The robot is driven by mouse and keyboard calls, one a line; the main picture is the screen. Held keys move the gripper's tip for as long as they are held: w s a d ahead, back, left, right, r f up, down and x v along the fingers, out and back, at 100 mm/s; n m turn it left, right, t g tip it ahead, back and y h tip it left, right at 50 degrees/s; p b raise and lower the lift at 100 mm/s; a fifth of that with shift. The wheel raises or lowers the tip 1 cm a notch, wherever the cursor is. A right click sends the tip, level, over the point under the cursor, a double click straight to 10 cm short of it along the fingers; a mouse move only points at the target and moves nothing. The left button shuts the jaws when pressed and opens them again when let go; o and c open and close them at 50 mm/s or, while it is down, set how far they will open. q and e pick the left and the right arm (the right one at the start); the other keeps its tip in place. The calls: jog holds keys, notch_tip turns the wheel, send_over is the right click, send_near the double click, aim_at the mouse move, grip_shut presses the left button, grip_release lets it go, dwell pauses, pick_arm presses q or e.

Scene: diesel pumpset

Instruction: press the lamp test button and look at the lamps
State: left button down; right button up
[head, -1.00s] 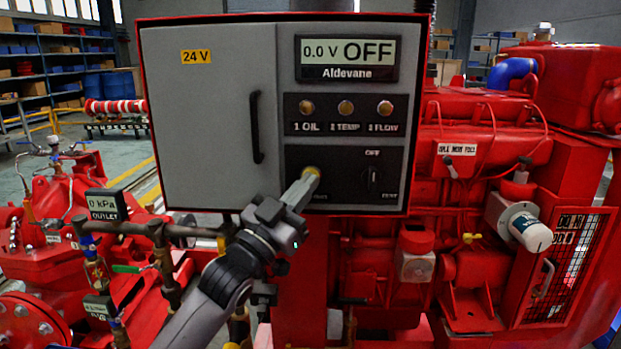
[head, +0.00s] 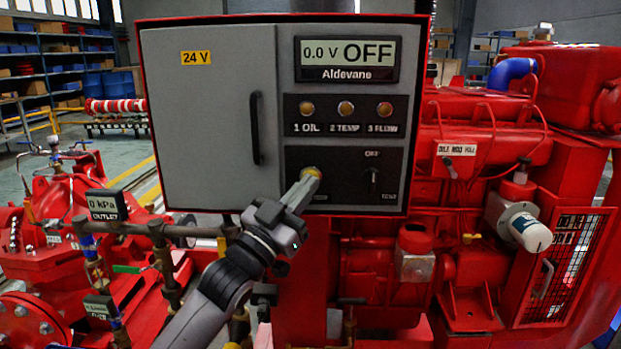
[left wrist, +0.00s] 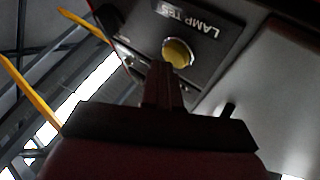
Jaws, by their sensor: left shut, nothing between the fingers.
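The lamp test button (head: 312,171) is a round yellow button low on the panel's black lower plate; the left wrist view shows it (left wrist: 178,53) beside a label reading "LAMP TES". My left gripper (head: 307,181) is shut and empty, its tips at the button and covering part of it. I cannot tell whether the tips touch it. Three amber lamps, 1 OIL (head: 307,108), 2 TEMP (head: 346,108) and 3 FLOW (head: 384,109), sit in a row above and look dull amber. The display (head: 347,59) reads 0.0 V OFF. My right gripper is out of view.
A selector switch (head: 373,180) marked OFF at its top sits right of the button. A grey cabinet door (head: 210,130) with a black handle (head: 257,128) is to the left. Red engine parts (head: 470,210) stand at right, and pipes with an outlet gauge (head: 106,205) at lower left.

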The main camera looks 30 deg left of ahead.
pick_arm(q)
jog(key=shift+s+d, duration=0.25)
jog(key=shift+s, duration=0.2)
jog(key=s+d, duration=0.1)
jog(key=s, duration=0.1)
jog(key=s+d+p, duration=0.1)
jog(key=s, duration=0.1)
jog(key=shift+s+d, duration=0.1)
jog(key=shift+d, duration=0.2)
dwell(0.8)
